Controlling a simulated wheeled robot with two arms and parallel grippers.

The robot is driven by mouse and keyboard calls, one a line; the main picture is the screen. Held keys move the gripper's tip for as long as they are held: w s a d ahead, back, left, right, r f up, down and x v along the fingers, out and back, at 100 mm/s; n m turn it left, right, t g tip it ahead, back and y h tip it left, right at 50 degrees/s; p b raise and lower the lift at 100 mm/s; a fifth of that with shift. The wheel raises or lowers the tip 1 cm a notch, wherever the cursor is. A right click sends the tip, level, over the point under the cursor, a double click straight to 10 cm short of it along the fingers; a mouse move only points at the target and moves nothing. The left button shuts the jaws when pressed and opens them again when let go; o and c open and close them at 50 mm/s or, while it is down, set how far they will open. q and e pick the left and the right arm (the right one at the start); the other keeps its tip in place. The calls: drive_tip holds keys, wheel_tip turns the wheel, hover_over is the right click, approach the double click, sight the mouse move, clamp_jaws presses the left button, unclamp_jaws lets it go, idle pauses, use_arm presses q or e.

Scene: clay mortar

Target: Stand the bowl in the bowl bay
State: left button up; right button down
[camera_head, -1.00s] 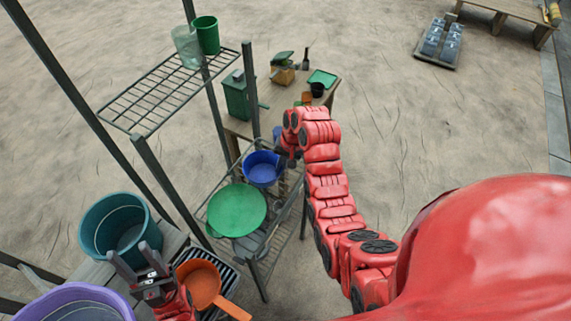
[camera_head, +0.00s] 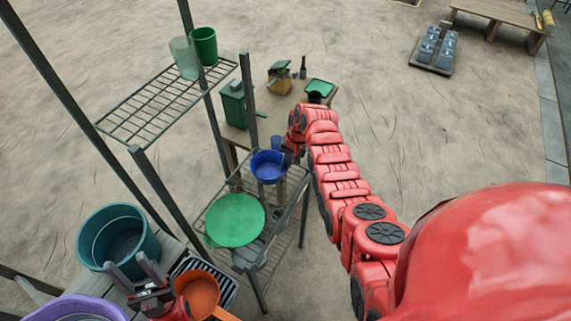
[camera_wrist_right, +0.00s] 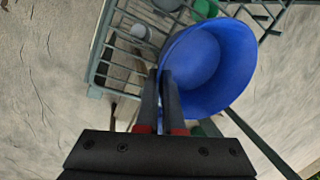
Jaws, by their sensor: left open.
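The blue bowl (camera_head: 269,167) is tilted and hangs at the upper end of the wire rack, beyond the green plate. In the right wrist view the bowl (camera_wrist_right: 208,68) shows its open inside, with its rim at the fingertips. My right gripper (camera_wrist_right: 160,76) is shut on that rim. In the head view the same gripper (camera_head: 290,148) is partly hidden behind its own arm. My left gripper (camera_head: 135,270) is open and empty, between the teal bucket and the orange pan. I cannot make out which part of the rack is the bowl bay.
The green plate (camera_head: 235,220) lies on the wire rack (camera_head: 285,190), whose posts stand close around the bowl. A teal bucket (camera_head: 118,238), a purple tub (camera_head: 75,308) and an orange pan (camera_head: 200,293) are at lower left. A table (camera_head: 255,132) with green containers stands behind.

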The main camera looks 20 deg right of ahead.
drive_tip(key=shift+f, duration=0.4)
drive_tip(key=shift+f, duration=0.1)
drive_tip(key=c, duration=1)
unclamp_jaws()
drive_tip(key=shift+c, duration=0.2)
